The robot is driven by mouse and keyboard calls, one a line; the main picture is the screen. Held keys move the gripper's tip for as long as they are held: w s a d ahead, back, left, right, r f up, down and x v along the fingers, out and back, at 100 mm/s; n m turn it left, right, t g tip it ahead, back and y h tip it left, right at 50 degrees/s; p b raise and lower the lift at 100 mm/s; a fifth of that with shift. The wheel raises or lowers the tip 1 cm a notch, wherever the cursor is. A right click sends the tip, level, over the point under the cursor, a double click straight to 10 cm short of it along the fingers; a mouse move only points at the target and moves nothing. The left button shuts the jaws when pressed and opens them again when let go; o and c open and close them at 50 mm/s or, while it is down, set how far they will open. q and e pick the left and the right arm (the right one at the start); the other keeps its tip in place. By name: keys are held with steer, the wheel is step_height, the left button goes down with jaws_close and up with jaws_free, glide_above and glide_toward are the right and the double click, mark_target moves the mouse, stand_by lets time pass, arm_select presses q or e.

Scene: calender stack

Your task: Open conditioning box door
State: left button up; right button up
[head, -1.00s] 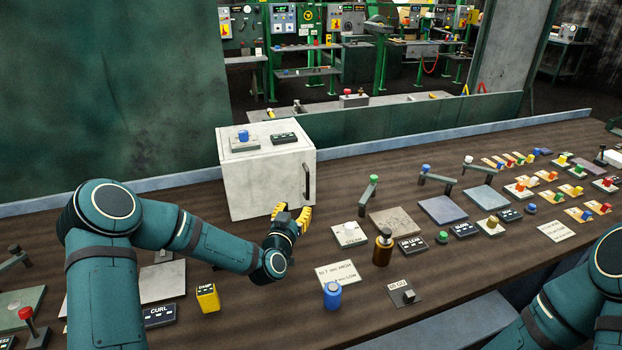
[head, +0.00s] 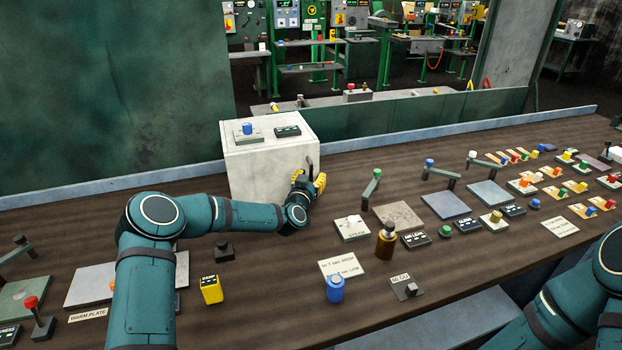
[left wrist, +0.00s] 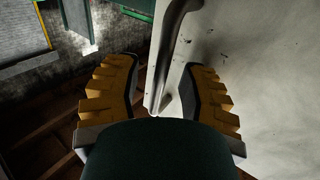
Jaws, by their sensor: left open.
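The conditioning box (head: 262,170) is a pale box on the wooden bench, and its door looks closed. The dark vertical door handle (head: 309,167) is at the right of its front face, partly hidden by my left gripper (head: 312,184). In the left wrist view the handle (left wrist: 170,50) runs down between the two yellow fingers of the gripper (left wrist: 160,92). The fingers are open, with gaps to the handle on both sides. The pale door face (left wrist: 265,80) is to the right. My right gripper is out of view; only part of its arm shows at the lower right.
A blue knob (head: 247,128) and a dark label (head: 287,131) are on top of the box. A steam plate (head: 352,228), a brown bottle (head: 386,240) and a blue cylinder (head: 335,289) stand to the right and front. A yellow block (head: 211,289) is in front.

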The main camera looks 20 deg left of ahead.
arm_select(q)
jaws_close()
stand_by(0.3)
